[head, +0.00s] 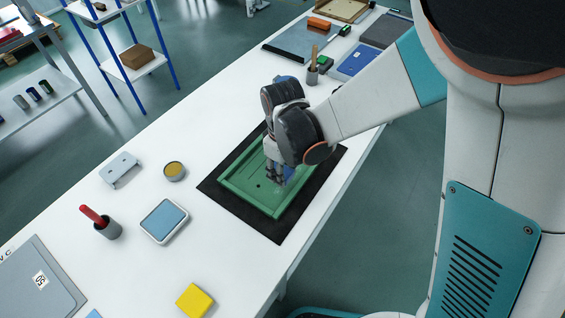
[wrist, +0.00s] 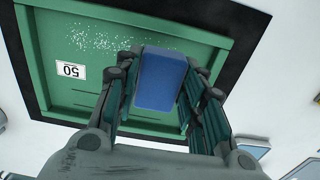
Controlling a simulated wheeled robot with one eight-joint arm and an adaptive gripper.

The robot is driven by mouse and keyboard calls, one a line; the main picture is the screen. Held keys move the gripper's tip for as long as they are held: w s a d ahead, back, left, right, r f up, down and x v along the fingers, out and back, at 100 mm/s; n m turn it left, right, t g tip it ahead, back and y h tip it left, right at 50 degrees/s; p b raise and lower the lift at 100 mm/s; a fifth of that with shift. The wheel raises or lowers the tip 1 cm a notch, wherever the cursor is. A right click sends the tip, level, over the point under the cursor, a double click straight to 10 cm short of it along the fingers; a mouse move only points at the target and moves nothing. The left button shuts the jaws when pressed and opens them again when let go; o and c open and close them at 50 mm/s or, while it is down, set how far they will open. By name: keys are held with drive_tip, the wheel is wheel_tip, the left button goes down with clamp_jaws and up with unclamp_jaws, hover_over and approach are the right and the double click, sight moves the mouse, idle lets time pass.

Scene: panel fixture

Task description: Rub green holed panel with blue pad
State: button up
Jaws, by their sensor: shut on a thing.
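The green holed panel (head: 240,184) lies on a black mat (head: 213,189) on the white table. In the wrist view the panel (wrist: 60,100) shows a raised rim, small holes, a label reading 50 and a patch of pale specks (wrist: 98,36). My gripper (head: 277,177) is over the panel, pointing down. In the wrist view my gripper (wrist: 157,85) is shut on the blue pad (wrist: 161,78), with fingers on both sides of it. In the head view the pad (head: 289,172) is mostly hidden by the fingers. I cannot tell whether the pad touches the panel.
A blue-topped tray (head: 164,221), a round tin (head: 174,171), a grey bracket (head: 120,170) and a cup with a red-handled tool (head: 108,228) stand left of the mat. A yellow block (head: 194,300) is nearer. Several panels and tools fill the table's far end.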

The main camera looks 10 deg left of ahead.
drive_tip(key=shift+r+p, duration=0.45)
drive_tip(key=shift+r, duration=0.55)
